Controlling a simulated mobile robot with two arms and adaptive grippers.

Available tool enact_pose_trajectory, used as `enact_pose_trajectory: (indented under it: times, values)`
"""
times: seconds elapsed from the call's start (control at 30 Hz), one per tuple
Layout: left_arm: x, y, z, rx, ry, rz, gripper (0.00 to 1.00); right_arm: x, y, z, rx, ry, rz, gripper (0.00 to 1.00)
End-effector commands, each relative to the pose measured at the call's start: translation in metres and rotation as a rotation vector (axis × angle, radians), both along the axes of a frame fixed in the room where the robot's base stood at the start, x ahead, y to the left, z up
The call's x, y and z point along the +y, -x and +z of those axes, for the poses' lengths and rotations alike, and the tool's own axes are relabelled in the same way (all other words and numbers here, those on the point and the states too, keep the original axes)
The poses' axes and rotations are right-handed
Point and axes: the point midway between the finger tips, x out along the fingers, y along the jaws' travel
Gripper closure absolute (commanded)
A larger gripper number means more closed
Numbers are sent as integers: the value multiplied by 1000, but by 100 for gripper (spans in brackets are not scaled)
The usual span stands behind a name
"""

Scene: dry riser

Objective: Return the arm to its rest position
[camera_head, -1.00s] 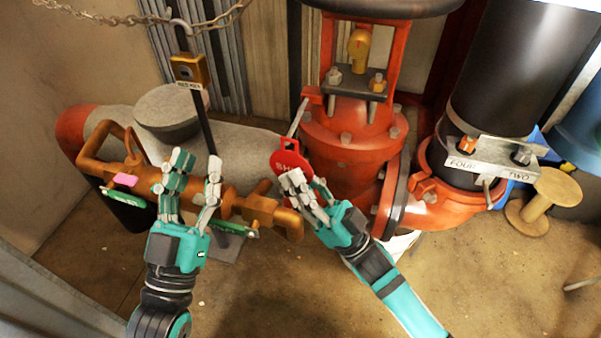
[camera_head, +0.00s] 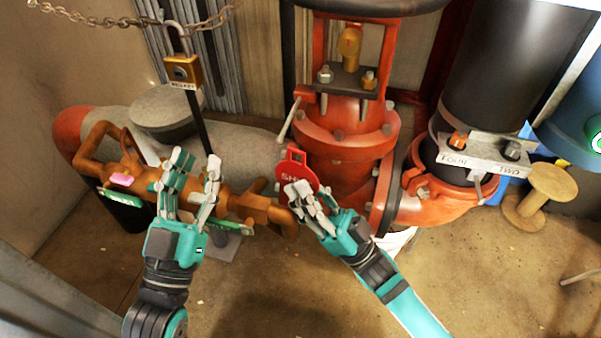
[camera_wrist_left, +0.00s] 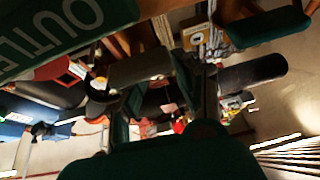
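My left gripper (camera_head: 194,172) stands in front of the orange-brown pipe fitting (camera_head: 238,203) with its fingers spread, and nothing shows between them. In the left wrist view its dark fingers (camera_wrist_left: 188,85) are also apart. My right gripper (camera_head: 308,192) is at the lower edge of a round red tag (camera_head: 296,168) with white letters, partly covered by the fingers. The fingers are close together and appear closed on the tag, though the contact is hidden. The tag is in front of the red valve body (camera_head: 342,160).
A chain with a brass padlock (camera_head: 183,71) hangs at the upper left. A black pipe (camera_head: 505,75) with a labelled metal plate (camera_head: 485,155) rises at the right. A wooden spool (camera_head: 540,195) stands on the floor. The floor between my forearms is clear.

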Motion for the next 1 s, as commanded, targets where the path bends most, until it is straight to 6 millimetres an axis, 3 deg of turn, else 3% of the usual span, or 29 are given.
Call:
enact_pose_trajectory:
  times: [0.03, 0.4, 1.0]
  values:
    - [-2, -3, -18, 42, 1, -6, 67, 10, 17, -17, 3, 15, 36, 70]
    - [-1, -2, -12, 27, 0, -3, 67, -30, 3, -58, 58, 43, -34, 67]
    - [0, -2, 3, 5, -4, 3, 67, -41, 0, -49, 53, 30, -48, 67]
